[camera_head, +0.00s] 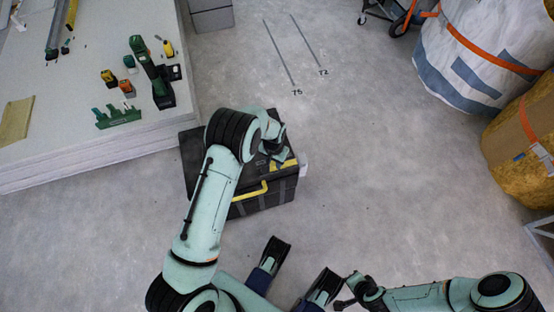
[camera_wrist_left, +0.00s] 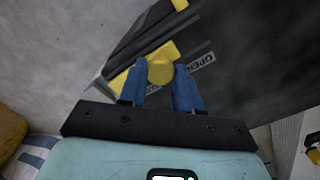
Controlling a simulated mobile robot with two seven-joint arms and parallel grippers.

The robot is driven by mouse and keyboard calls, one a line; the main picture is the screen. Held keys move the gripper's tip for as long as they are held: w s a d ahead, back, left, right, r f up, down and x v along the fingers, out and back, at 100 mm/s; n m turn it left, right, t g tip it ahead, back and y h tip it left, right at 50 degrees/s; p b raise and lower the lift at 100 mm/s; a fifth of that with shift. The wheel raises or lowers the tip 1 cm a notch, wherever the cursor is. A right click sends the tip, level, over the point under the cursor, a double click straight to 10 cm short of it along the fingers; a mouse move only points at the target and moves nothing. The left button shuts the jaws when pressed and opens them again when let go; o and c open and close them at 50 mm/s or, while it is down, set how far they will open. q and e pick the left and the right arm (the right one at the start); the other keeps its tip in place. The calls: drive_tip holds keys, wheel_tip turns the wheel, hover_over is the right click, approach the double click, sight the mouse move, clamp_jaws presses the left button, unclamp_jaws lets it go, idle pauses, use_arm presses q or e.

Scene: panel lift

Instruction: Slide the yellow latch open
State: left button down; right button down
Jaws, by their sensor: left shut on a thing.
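The yellow latch (camera_wrist_left: 160,70) has a round knob and sits on the lid of a black toolbox (camera_head: 248,207) on the floor. My left gripper (camera_head: 279,157) reaches down over the toolbox's far right part. In the left wrist view its two blue fingers (camera_wrist_left: 160,80) stand on either side of the knob, shut on it. In the head view a yellow strip (camera_head: 289,163) shows beside the gripper, which partly hides the lid. My right gripper (camera_head: 345,301) is low in the head view, away from the toolbox; its jaw state is unclear.
A yellow handle (camera_head: 251,192) is on the toolbox's near side. A stack of pale panels (camera_head: 60,130) with several tools on top stands left, close to the toolbox. White and yellow sacks (camera_head: 462,65) stand at the right. The floor right of the toolbox is clear.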

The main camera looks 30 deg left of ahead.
use_arm(q)
drive_tip(key=c, duration=0.8)
unclamp_jaws()
drive_tip(key=shift+s+a+f, duration=0.15)
drive_tip(key=shift+s+f, duration=0.05)
drive_tip(key=shift+s, duration=0.05)
drive_tip(key=shift+w+r, duration=0.1)
drive_tip(key=shift+r, duration=0.15)
wheel_tip(320, 180, up, 13)
drive_tip(key=p, duration=0.3)
use_arm(e)
drive_tip(key=s+a+r+g, duration=0.1)
drive_tip(key=s+a+r, duration=0.1)
drive_tip(key=s+r, duration=0.1)
drive_tip(key=shift+s+a+r+g+y, duration=0.2)
drive_tip(key=shift+s+r+g+y, duration=0.15)
drive_tip(key=shift+s, duration=0.55)
